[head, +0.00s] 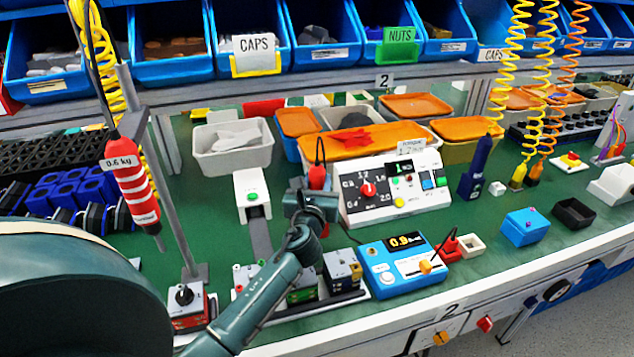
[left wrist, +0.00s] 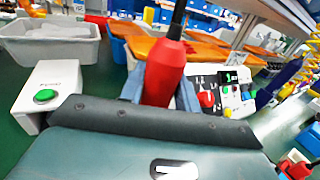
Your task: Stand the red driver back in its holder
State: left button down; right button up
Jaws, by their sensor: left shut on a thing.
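The red driver (head: 317,177) stands roughly upright in my left gripper (head: 312,198), with a thin black cord rising from its top. In the left wrist view the red driver (left wrist: 164,72) fills the space between the two fingers (left wrist: 160,92), which are shut on it. Its lower end is hidden behind the gripper body. It is in front of the white torque panel (head: 395,190), left of its red knob. My right gripper is not in view.
A blue meter (head: 403,266) stands right of my wrist, with a small red piece (head: 449,249) beside it. A white box with a green button (head: 252,196) is to the left. A dark blue driver (head: 475,172) stands upright at right.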

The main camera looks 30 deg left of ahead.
pick_arm(q)
jog(key=shift+f, duration=0.2)
dwell(0.4)
jog(key=c, duration=0.9)
grip_release()
jog(key=shift+f, duration=0.15)
jog(key=shift+s, duration=0.1)
jog(key=v, duration=1.3)
jog(key=shift+b, duration=0.3)
